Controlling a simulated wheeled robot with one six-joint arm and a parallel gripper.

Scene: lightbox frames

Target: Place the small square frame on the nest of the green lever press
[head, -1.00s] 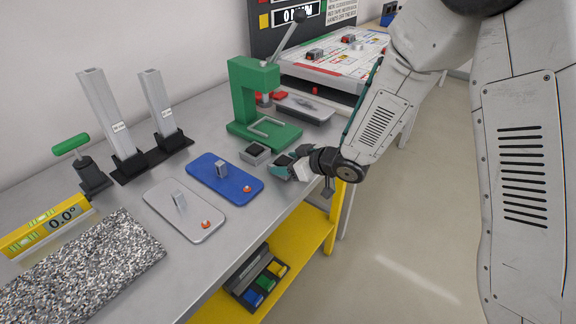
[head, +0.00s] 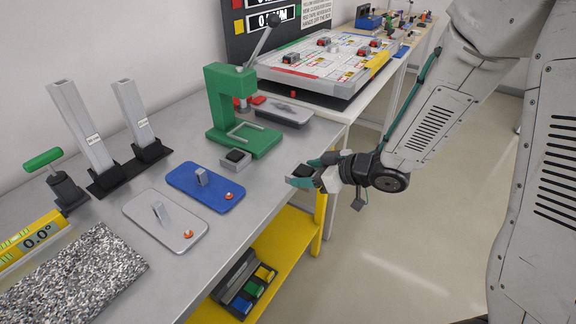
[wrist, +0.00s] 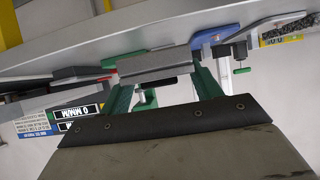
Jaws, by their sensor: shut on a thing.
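My gripper (head: 304,175) is shut on a small grey square piece with a dark top, which I take for the small square frame (head: 303,171). It is held beyond the bench's front edge, right of and in front of the green lever press (head: 215,100). In the wrist view the frame (wrist: 155,64) shows edge-on as a grey bar between the teal fingers; its opening is hidden. The press stands upright with its lever raised. A metal U-shaped outline, apparently the nest (head: 240,127), lies on its green base and looks empty.
A similar dark-topped square block (head: 236,159) sits on the bench against the press base's near side. A blue plate (head: 215,193) and a grey plate (head: 150,228) lie to the left. Bench shows free between block and front edge.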

